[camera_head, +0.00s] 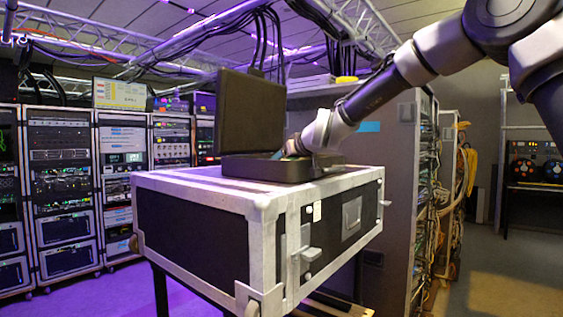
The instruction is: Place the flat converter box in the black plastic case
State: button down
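The black plastic case (252,169) sits on top of the silver-edged flight case, with its lid (252,112) standing open and upright at the back left. My gripper (284,154) reaches in from the right and is low at the case's right rear side, close to or just over its opening. Its fingertips are small and partly hidden, so I cannot tell whether they are open or shut. A bit of blue shows at the fingertips. I cannot make out the flat converter box in this view; the inside of the black case is hidden by its front wall.
The flight case (190,182) has bare top surface left of and in front of the black case. A tall grey rack (380,165) with cables stands close behind, on the right. Equipment racks (60,190) line the left. Cables (265,40) hang from the truss above the lid.

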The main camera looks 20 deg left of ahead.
jog(key=shift+c, duration=0.4)
grip_release()
jog(key=shift+f, duration=0.1)
jog(key=shift+d+r, duration=0.1)
jog(key=shift+r, duration=0.1)
jog(key=v, duration=1)
jog(key=shift+d+r, duration=0.15)
jog(key=shift+r, duration=0.05)
jog(key=shift+s+d+r, duration=0.2)
jog(key=shift+s+d, duration=0.25)
jog(key=shift+s, duration=0.1)
jog(key=shift+s, duration=0.1)
